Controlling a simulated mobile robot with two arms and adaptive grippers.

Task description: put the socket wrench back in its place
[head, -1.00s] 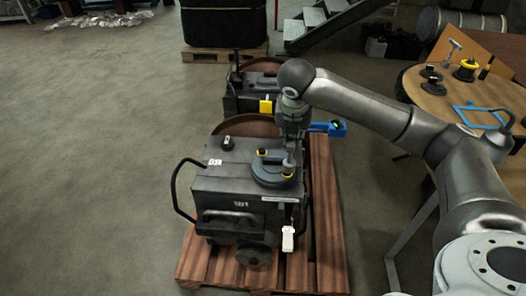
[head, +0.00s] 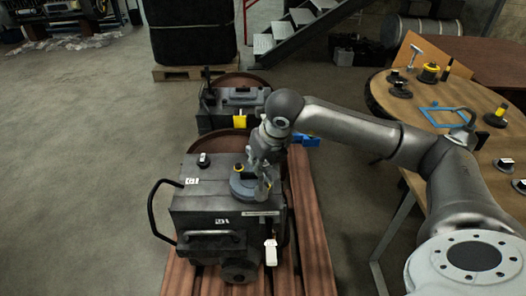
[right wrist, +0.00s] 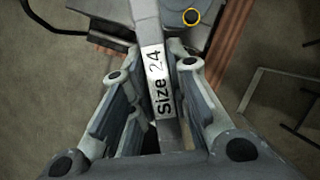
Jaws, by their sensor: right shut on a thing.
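My right gripper (head: 262,180) points down over the dark machine block (head: 205,205), beside the round grey fitting (head: 243,188) on its top. In the right wrist view its fingers (right wrist: 155,105) are shut on a grey bar with a white "Size 24" label (right wrist: 158,82), apparently the socket wrench. My left gripper is not in view.
A wooden table (head: 385,97) at the right holds a T-handled tool (head: 413,52), a blue frame (head: 448,121) and several dark round pieces. The machine sits on a reddish wooden pallet (head: 312,235), with a second machine (head: 232,108) behind it. The floor at left is open.

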